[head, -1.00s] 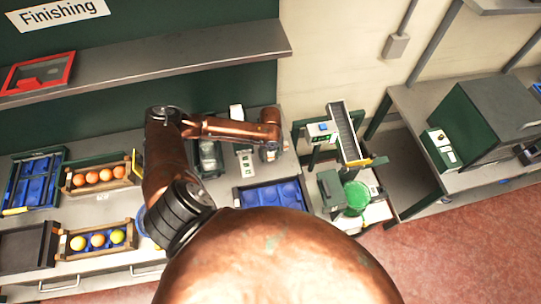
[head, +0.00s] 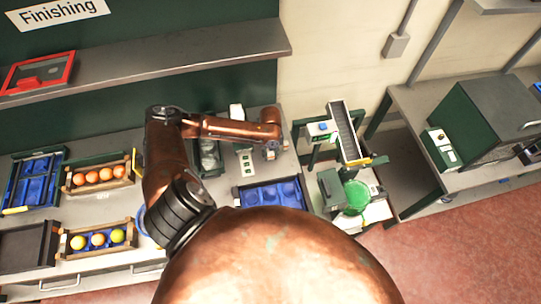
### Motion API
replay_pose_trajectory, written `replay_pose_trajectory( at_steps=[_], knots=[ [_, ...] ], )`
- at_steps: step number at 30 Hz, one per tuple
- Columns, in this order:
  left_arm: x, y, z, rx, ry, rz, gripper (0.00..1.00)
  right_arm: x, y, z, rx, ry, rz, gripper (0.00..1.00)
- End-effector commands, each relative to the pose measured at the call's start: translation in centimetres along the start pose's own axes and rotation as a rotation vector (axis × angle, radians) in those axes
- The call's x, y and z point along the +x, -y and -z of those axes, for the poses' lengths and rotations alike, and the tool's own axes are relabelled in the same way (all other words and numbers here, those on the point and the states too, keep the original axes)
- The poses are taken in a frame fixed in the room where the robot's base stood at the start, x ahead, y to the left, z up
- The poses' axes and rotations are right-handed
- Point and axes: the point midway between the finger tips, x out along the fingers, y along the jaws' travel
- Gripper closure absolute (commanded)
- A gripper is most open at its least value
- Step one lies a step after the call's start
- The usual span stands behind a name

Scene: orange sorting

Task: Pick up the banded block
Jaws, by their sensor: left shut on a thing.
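My left gripper (head: 271,152) is at the end of the copper arm, over the back of the grey bench, just right of a white-and-green strip. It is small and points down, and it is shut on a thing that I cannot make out. I cannot pick out the banded block in this view; the gripper and arm may hide it. My right gripper is not in view.
A blue tray (head: 239,194) lies in front of the gripper. Wooden crates of fruit (head: 128,168) (head: 133,236) and a blue rack (head: 62,163) stand at left. A conveyor machine (head: 345,133) stands at right. A shelf (head: 190,61) overhangs the bench.

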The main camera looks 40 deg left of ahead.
Motion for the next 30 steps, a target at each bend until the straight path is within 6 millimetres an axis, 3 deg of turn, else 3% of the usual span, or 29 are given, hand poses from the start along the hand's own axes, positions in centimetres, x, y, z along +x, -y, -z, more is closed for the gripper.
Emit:
replay_pose_trajectory(
  at_steps=[8, 13, 21, 30],
  knots=[
    [-0.7, 0.0, -0.1, -0.001, 0.001, 0.000, 1.00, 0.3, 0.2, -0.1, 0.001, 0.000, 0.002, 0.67],
    [-3.0, 0.1, -0.2, 0.001, 0.004, 0.003, 1.00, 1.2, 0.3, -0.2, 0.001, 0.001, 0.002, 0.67],
    [-9.1, 2.6, 4.5, 0.006, 0.001, 0.006, 1.00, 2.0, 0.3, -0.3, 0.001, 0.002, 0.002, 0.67],
    [-11.9, 5.7, 10.3, 0.005, -0.001, 0.004, 1.00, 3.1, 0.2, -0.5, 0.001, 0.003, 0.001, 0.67]
  ],
)
